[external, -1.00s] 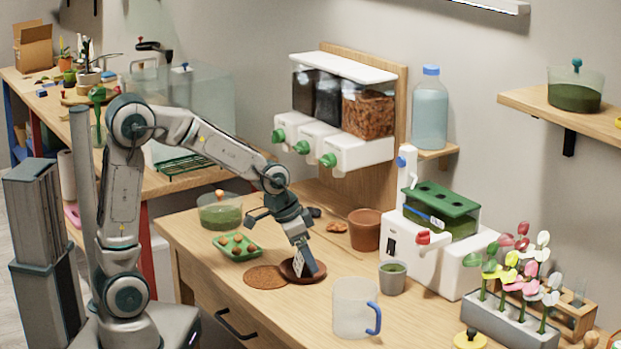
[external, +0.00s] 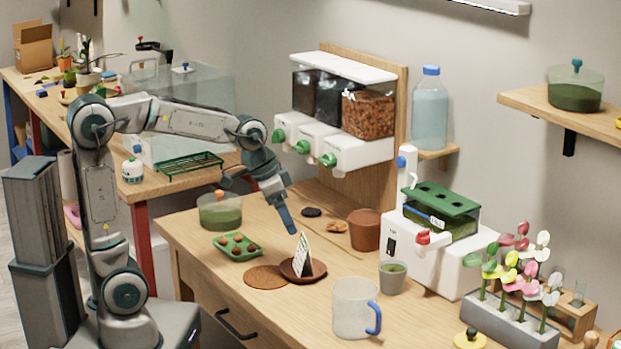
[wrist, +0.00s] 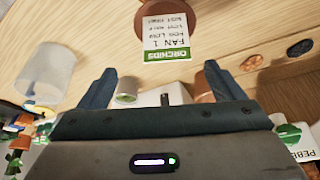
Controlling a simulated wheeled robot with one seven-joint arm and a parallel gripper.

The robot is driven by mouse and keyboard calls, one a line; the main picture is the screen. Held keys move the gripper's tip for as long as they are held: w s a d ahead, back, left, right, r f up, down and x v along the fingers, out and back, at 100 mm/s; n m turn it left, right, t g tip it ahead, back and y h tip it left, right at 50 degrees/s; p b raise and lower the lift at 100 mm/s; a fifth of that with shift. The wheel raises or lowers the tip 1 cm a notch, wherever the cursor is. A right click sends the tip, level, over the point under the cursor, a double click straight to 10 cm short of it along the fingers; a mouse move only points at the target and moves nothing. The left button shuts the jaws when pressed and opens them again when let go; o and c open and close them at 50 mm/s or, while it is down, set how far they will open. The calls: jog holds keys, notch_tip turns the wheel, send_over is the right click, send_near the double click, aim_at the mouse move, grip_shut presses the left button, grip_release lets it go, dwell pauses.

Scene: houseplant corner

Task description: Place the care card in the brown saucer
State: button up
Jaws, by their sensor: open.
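The care card (external: 301,254) stands upright, slightly tilted, in the brown saucer (external: 288,270) on the wooden table. In the wrist view the white and green card (wrist: 167,38) reads "ORCHIDS" and overlaps the saucer (wrist: 182,8) at the top of the picture. A dark piece sits at the card's foot in the external view. My gripper (external: 288,222) is above the saucer, apart from the card. In the wrist view my gripper (wrist: 155,85) has its two fingers spread wide with nothing between them.
A round brown mat (external: 262,277) lies left of the saucer. A green tray (external: 238,247) is behind it.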

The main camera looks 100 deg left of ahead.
jog(key=s+d+f+m+g, duration=0.1)
jog(key=s+d+f, duration=0.3)
jog(key=d, duration=0.6)
jog(key=s+d+f+m+g+h, duration=0.1)
jog(key=s+d+f+m, duration=0.2)
jog(key=d, duration=0.7)
jog(key=s, duration=0.2)
jog(key=shift+s+d+f, duration=0.35)
jog(key=shift+d, duration=0.05)
jog(key=shift+r, duration=0.1)
notch_tip(320, 180, up, 6)
jog(key=p, duration=0.5)
jog(key=shift+m+t+h+p, duration=0.3)
jog(key=shift+d, duration=0.1)
